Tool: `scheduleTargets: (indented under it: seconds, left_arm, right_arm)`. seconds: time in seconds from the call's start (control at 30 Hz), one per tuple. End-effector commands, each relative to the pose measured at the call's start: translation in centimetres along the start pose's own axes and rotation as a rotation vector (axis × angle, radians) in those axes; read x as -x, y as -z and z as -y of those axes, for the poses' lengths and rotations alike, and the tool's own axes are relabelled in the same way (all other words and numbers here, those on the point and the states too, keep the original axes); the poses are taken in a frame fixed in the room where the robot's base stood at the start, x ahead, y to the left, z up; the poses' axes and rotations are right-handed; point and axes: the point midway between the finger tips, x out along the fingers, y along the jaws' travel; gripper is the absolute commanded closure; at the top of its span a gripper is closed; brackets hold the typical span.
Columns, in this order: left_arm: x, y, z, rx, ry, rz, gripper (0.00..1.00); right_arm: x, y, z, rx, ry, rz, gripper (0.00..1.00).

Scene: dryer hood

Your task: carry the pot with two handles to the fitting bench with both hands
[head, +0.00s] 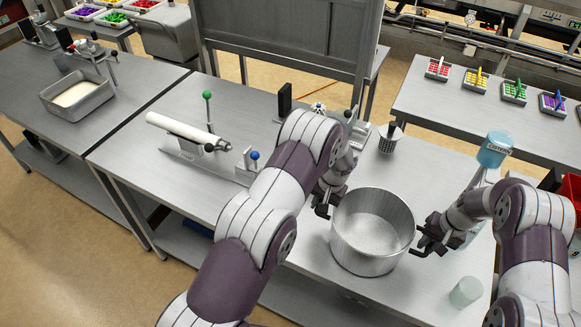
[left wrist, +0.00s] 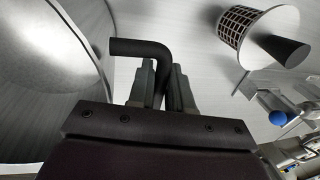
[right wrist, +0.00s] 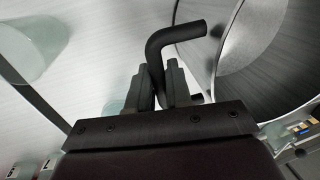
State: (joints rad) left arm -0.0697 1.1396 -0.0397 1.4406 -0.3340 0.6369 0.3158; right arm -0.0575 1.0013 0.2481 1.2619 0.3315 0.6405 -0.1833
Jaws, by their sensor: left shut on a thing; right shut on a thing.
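The silver pot (head: 372,238) with two dark handles is at the right part of the metal bench in the head view; it looks empty. My left gripper (head: 323,203) is shut on the pot's left handle, which shows as a bent black bar in the left wrist view (left wrist: 145,48). My right gripper (head: 427,243) is shut on the right handle, seen as a bent bar in the right wrist view (right wrist: 172,38). The pot's wall also shows in the right wrist view (right wrist: 228,45). I cannot tell whether the pot's base touches the bench top.
A perforated metal cup (head: 391,138) stands behind the pot. A white roller fixture (head: 186,133) lies left. A grey tray (head: 77,98) sits on the far-left bench.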

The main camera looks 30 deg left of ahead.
Motion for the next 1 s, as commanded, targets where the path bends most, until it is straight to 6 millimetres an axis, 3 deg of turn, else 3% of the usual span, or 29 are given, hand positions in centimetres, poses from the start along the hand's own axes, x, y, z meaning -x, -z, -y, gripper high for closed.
scheduleTargets:
  seconds: [0.07,0.1,0.17,0.5,0.57,0.8,1.0]
  left_arm:
    - [-1.4,0.1,-0.2,0.0,0.0,-0.002,1.0]
    - [-0.9,0.0,-0.1,0.0,0.0,-0.001,0.71]
    - [-0.8,0.0,-0.1,0.0,0.0,0.0,0.55]
    - [-0.1,0.1,-0.1,0.0,0.0,-0.002,0.55]
    - [0.9,0.1,-0.1,0.0,0.0,-0.005,0.55]
    - [7.2,0.1,-0.2,0.0,0.0,-0.006,0.55]
    - [10.6,0.0,-0.2,0.001,0.0,-0.001,0.55]
  right_arm:
    - [-1.4,0.1,-0.3,0.0,0.0,-0.003,1.0]
    - [-0.9,0.1,-0.2,0.0,0.0,-0.001,0.71]
    - [-0.8,0.0,-0.2,0.0,0.0,-0.001,0.55]
    - [-0.8,0.0,-0.2,0.0,0.0,0.0,0.55]
    - [-0.8,0.0,-0.2,0.0,0.0,0.0,0.55]
    - [-0.8,0.0,-0.2,0.0,0.0,0.0,0.55]
    - [-0.8,0.0,-0.2,0.0,0.0,0.0,0.55]
